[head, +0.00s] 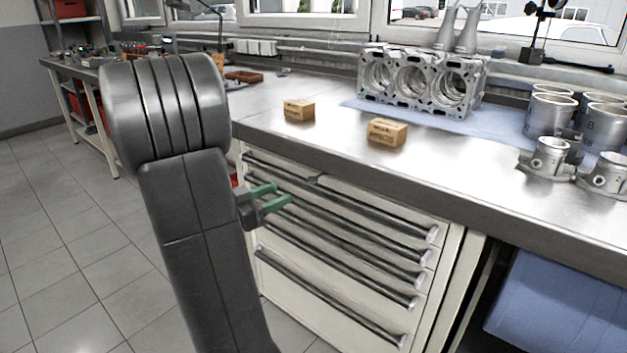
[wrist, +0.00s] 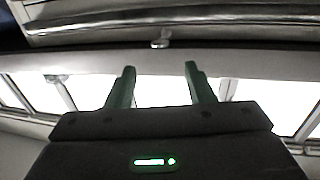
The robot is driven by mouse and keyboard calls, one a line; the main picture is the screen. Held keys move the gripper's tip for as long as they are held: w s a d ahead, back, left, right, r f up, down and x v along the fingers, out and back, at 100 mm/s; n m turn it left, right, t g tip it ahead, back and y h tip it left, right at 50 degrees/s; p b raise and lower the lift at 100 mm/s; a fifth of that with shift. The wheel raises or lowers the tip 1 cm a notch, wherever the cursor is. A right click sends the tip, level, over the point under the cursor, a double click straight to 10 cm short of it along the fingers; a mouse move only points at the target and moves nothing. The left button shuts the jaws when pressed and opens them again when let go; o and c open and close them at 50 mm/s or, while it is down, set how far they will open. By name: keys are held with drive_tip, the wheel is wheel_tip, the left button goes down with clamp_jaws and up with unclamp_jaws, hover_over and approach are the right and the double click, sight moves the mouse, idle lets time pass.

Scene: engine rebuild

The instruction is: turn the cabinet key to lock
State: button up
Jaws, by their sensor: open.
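The cabinet (head: 440,270) is cream with several drawers and long metal handles, set under the workbench. A small metal key (head: 316,178) sticks out near the top of its front, above the upper drawer handle. In the wrist view the key (wrist: 160,40) shows small, centred beyond the fingertips. My gripper (head: 277,196) has green fingers and is in front of the drawers, left of and a little lower than the key in the head view. In the wrist view my gripper (wrist: 160,70) is open and empty, apart from the key. The key's exact turn angle is too small to tell.
The workbench (head: 330,148) overhangs the cabinet. On it stand two small cardboard boxes (head: 387,132), an engine block (head: 420,84) on a blue mat, and metal cylinders (head: 548,117). A blue roll (head: 560,305) is under the bench at right. The tiled floor (head: 60,240) at left is clear.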

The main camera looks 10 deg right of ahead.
sight(312, 179)
drive_tip(key=b+x, duration=0.2)
drive_tip(key=x, duration=0.9)
drive_tip(key=shift+w+d, duration=0.15)
drive_tip(key=shift+d, duration=0.15)
